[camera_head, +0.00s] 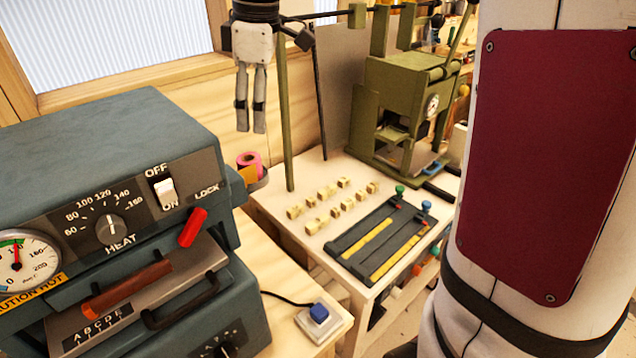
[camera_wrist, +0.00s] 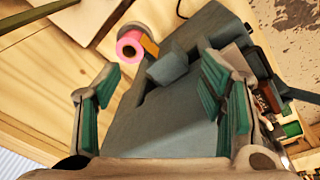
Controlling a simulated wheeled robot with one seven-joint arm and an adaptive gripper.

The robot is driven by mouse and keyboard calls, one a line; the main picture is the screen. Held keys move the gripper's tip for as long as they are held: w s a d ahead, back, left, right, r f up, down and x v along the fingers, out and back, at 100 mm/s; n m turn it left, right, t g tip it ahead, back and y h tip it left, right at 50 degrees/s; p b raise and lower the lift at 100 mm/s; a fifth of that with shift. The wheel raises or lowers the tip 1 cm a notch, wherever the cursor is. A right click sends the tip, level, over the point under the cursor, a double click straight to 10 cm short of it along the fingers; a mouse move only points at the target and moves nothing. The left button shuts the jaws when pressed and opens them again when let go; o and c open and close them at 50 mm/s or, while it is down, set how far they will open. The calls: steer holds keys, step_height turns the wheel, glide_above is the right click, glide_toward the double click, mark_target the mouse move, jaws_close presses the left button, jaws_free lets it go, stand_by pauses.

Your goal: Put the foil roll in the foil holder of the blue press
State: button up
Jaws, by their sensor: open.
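The blue press (camera_head: 100,150) stands at the left of the head view, with its dial, switch and red lock handle facing front. It also fills the middle of the wrist view (camera_wrist: 165,125). The pink foil roll (camera_head: 248,162) is at the press's right side. It also shows in the wrist view (camera_wrist: 130,46), with an orange piece against it. A grey rounded bracket (camera_head: 262,183) is beside the roll; how the roll sits in it is unclear. My gripper (camera_head: 251,130) points down above the roll, apart from it. In the wrist view its fingers (camera_wrist: 162,80) are spread and empty.
A green press (camera_head: 400,105) stands on the bench at the back. Several small brass-coloured blocks (camera_head: 335,200) and a black tray (camera_head: 382,240) lie before it. A green post (camera_head: 284,120) rises close to my gripper. A blue button (camera_head: 319,313) sits at the front.

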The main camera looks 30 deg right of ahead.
steer(key=s+f+m+t, duration=0.1)
steer(key=s+m, duration=0.4)
steer(key=s, duration=0.6)
steer(key=s+f+m+t, duration=0.2)
steer(key=s+m, duration=0.4)
steer(key=s, duration=0.6)
steer(key=shift+a+f+m+t+h, duration=0.15)
steer(key=shift+f+m+t+h, duration=0.15)
steer(key=shift+t+h, duration=0.1)
steer(key=shift+r, duration=0.1)
